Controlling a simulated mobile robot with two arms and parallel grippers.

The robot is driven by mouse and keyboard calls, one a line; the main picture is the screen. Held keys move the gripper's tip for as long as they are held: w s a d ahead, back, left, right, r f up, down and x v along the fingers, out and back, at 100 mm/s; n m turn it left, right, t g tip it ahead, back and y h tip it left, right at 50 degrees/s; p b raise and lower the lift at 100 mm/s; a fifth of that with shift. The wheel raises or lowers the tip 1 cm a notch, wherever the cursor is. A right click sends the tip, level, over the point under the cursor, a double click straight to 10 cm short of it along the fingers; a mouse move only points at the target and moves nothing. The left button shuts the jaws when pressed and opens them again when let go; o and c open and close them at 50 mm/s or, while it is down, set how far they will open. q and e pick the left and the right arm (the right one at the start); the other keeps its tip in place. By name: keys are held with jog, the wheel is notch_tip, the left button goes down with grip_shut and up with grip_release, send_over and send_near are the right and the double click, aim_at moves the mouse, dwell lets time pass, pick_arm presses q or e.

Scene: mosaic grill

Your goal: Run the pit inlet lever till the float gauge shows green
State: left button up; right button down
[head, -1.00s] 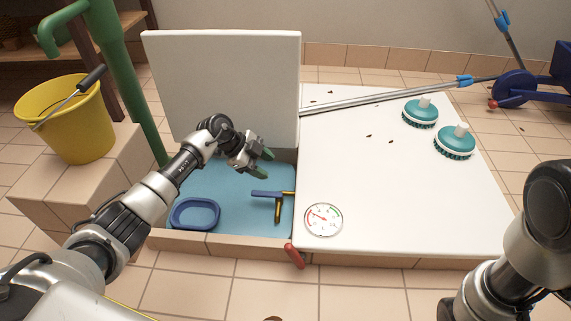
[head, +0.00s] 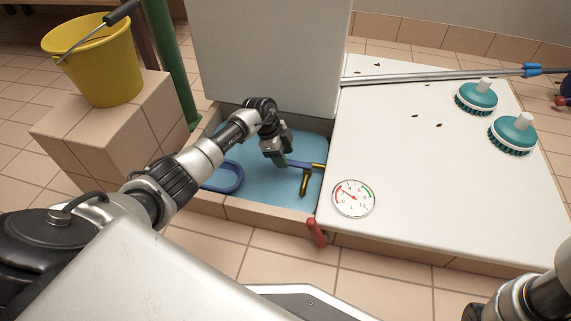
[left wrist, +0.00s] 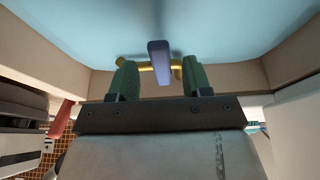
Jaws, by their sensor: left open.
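The blue lever (head: 300,163) sits on a brass valve (head: 305,183) inside the blue-lined pit (head: 265,190). My left gripper (head: 282,164) reaches down into the pit at the lever's left end. In the left wrist view the blue lever (left wrist: 158,62) lies between the two green fingers of my open left gripper (left wrist: 155,80), with gaps on both sides. The brass fitting (left wrist: 137,67) is behind it. The round float gauge (head: 353,198) is on the white cover; its needle points up-left, at the red side, away from the green arc. My right gripper is out of view.
A red handle (head: 316,232) sticks out at the pit's front edge. A blue tray (head: 225,177) lies in the pit. A raised white panel (head: 268,55) stands behind. Two teal brushes (head: 512,135) sit on the white cover (head: 430,180). A yellow bucket (head: 95,65) stands at left.

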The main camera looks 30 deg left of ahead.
pick_arm(q)
jog(key=shift+d+f+b, duration=0.25)
jog(key=shift+f+b, duration=0.05)
jog(key=shift+f, duration=0.25)
jog(key=shift+c, duration=0.3)
grip_shut()
